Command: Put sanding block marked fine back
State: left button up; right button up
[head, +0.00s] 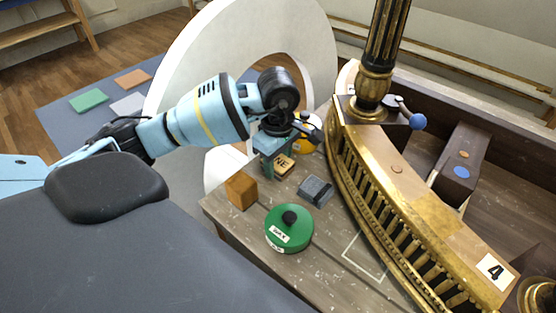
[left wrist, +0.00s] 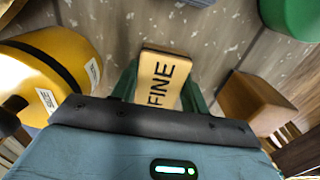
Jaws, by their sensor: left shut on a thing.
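The sanding block marked FINE (left wrist: 161,78) is a tan block with black letters, held between the fingers of my left gripper (left wrist: 165,92). In the head view the left gripper (head: 275,160) points down over the work surface, and part of the block (head: 285,165) shows beside the fingers with the letters "NE" visible. I cannot tell whether the block touches the surface or is just above it. A thin white square outline (head: 365,258) is marked on the bare wood at the front right. My right gripper is not in view.
An orange-brown wooden block (head: 241,190), a grey block (head: 316,190) and a green round tin (head: 289,228) stand close by. A yellow container (left wrist: 45,75) is beside the gripper. A curved gilt balustrade (head: 375,190) with a dark column (head: 383,50) borders the surface on the right.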

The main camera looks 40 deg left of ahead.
aim_at(278, 160)
pick_arm(q)
jog(key=shift+f, duration=0.1)
jog(key=o, duration=1.1)
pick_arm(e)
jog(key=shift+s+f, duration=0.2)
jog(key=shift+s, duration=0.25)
pick_arm(q)
notch_tip(278, 160, up, 12)
jog(key=shift+r+p, duration=0.1)
jog(key=shift+p, duration=0.2)
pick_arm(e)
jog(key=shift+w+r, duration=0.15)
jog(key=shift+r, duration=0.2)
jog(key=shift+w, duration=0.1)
